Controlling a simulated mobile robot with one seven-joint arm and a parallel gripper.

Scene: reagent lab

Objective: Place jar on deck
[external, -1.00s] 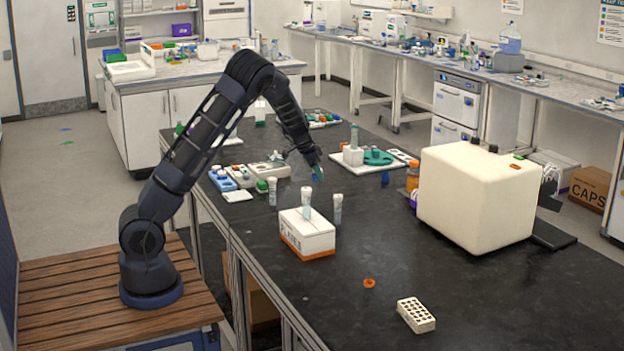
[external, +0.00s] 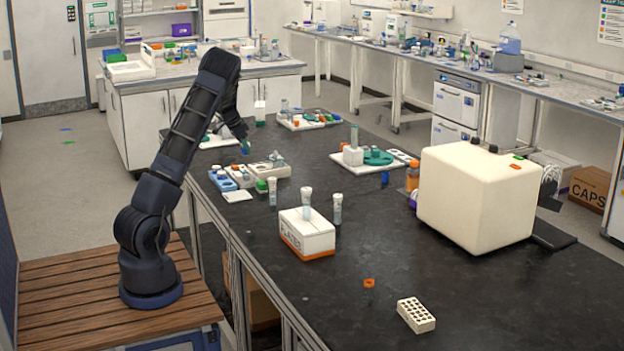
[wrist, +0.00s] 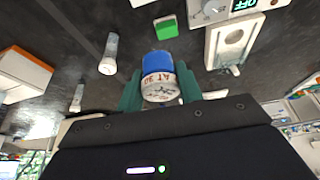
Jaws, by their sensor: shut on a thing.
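A small jar (wrist: 158,80) with a blue band and a white, lettered end sits between the teal fingers of my gripper (wrist: 160,98) in the wrist view. The fingers are shut on it from both sides. In the external view my gripper (external: 243,142) is in the air above the far left part of the black bench, behind the small white and blue units. The jar shows there only as a tiny blue patch (external: 245,149). Several white trays lie on the bench; I cannot tell which one is the deck.
A white-orange box (external: 306,234) with a tube and two upright tubes beside it stand mid-bench. A white unit (external: 270,169) and blue rack (external: 222,180) stand near my gripper. A big cream block (external: 476,198) is at right. The front bench is mostly clear.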

